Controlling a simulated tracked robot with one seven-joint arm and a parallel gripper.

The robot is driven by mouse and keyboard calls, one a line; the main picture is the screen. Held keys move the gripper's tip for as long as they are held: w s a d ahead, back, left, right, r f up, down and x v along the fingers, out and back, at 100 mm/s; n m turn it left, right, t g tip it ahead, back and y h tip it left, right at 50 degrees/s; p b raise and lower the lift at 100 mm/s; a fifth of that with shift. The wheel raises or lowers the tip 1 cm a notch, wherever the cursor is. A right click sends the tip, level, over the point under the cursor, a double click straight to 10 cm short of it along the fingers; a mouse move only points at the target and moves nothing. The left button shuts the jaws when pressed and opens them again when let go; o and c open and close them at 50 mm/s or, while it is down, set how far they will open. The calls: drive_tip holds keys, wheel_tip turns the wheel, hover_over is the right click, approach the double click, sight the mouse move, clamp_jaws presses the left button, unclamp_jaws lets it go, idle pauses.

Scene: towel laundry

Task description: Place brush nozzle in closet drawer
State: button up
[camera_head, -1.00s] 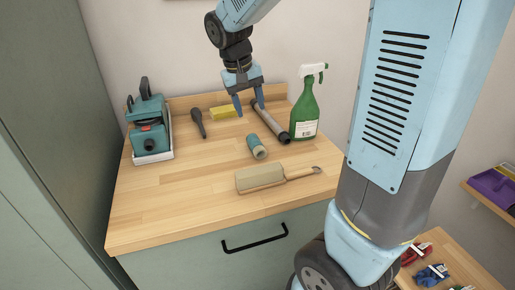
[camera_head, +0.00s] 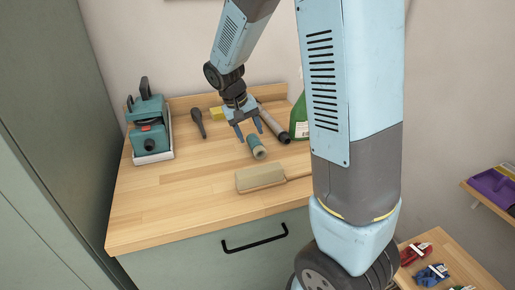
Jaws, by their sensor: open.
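Contact cannot be made out. The green drawer front (camera_head: 200,258) under the counter is shut, with a black bar handle (camera_head: 254,244).
A teal machine (camera_head: 150,130) stands at the left. A wide brush (camera_head: 260,177) lies in front. The counter's left front is clear.

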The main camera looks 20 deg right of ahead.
sight(254, 142)
drive_tip(key=shift+w+x, duration=0.1)
drive_tip(key=shift+x, duration=1.3)
drive_tip(key=shift+w+x, duration=0.15)
drive_tip(key=shift+x, duration=1.2)
drive_tip(key=shift+d, duration=0.1)
drive_tip(key=shift+c, duration=0.2)
drive_tip(key=c, duration=0.9)
drive_tip(key=shift+r, duration=0.55)
wheel_tip(254, 142, up, 3)
drive_tip(key=shift+s+f, duration=0.15)
drive_tip(key=shift+f, duration=0.05)
drive_tip(key=s+r, duration=0.3)
drive_tip(key=s, duration=0.1)
drive_tip(key=s+r, duration=0.3)
drive_tip(key=s, duration=0.2)
drive_tip(key=s+r, duration=0.3)
drive_tip(key=s, duration=0.1)
drive_tip(key=shift+s+d+r, duration=0.1)
drive_tip(key=shift+s+r, duration=0.05)
drive_tip(key=shift+s, duration=0.25)
